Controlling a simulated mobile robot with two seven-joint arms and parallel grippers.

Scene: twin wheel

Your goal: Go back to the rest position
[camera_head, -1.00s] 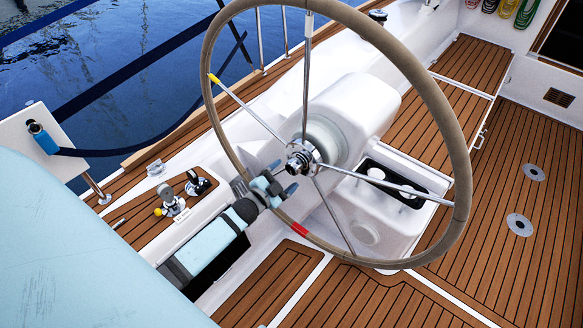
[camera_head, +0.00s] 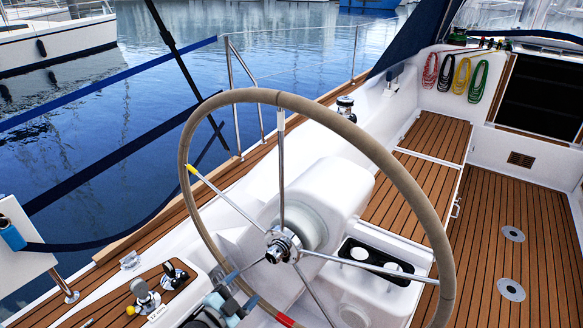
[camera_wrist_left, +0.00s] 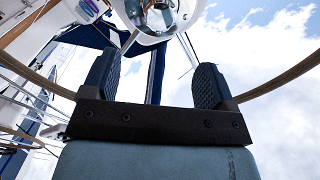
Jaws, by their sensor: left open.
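The steering wheel (camera_head: 282,99) stands upright in the middle of the head view, with a tan rim, metal spokes and a shiny hub (camera_head: 283,246). My left gripper (camera_head: 241,290) is at the bottom edge, by the lower left of the rim. Its fingers are apart. In the left wrist view, the two dark ridged fingers of my left gripper (camera_wrist_left: 154,80) are spread with nothing held between them. The hub (camera_wrist_left: 160,15) shows beyond them, with the rim at both sides. My right gripper is not in view.
A white pedestal (camera_head: 320,195) stands behind the wheel. Control levers (camera_head: 145,298) are on the side deck at lower left. Coiled ropes (camera_head: 461,77) hang at upper right. Teak floor (camera_head: 500,235) is clear at right; water lies beyond the rail at left.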

